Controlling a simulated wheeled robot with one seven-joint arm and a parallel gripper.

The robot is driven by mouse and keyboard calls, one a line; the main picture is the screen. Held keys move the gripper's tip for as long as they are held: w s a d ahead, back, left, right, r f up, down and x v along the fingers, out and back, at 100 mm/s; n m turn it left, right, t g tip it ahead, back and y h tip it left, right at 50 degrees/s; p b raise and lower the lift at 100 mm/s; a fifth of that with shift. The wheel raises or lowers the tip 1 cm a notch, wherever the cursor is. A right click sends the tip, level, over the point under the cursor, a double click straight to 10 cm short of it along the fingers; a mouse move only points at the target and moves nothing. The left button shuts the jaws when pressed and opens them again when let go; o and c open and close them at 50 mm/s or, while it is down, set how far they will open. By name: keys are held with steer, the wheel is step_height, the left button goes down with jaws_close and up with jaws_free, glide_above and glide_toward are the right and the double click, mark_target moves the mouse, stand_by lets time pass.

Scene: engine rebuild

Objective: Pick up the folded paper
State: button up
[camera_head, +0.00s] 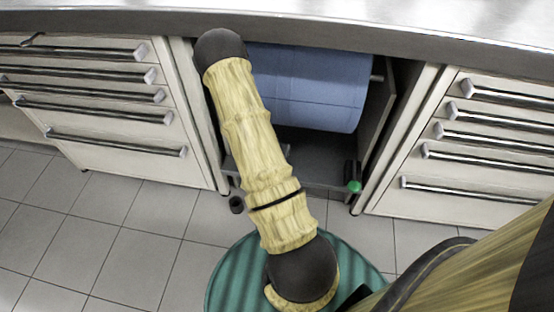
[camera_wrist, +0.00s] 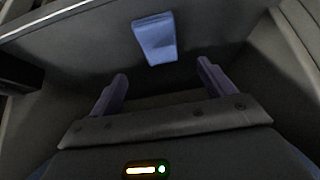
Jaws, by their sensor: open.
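In the wrist view, a small blue piece (camera_wrist: 156,40), seemingly the folded paper, shows ahead of my gripper (camera_wrist: 162,70). It is narrow and tapers towards its lower end. My gripper's two fingers are spread apart with nothing between them. The blue piece lies beyond the fingertips, roughly in line with the gap, and appears apart from them. In the head view, my arm reaches up to the open bay under the counter, and my gripper is hidden there. I cannot make out the folded paper in that view.
A large blue roll (camera_head: 310,85) fills the upper bay under the steel counter (camera_head: 420,40). Drawer cabinets with bar handles stand left (camera_head: 110,150) and right (camera_head: 450,195). A small green-topped item (camera_head: 354,187) is at the bay's lower right. Tiled floor (camera_head: 125,250) is open at left.

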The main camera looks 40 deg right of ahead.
steer(key=shift+b+x, duration=0.5)
steer(key=shift+x, duration=1.3)
steer(key=b+x, duration=0.3)
steer(key=x, duration=0.2)
steer(key=shift+s+f, duration=0.15)
steer(key=shift+f, duration=0.1)
steer(key=shift+r, duration=0.1)
steer(key=c, duration=1.1)
steer(key=shift+o, duration=0.2)
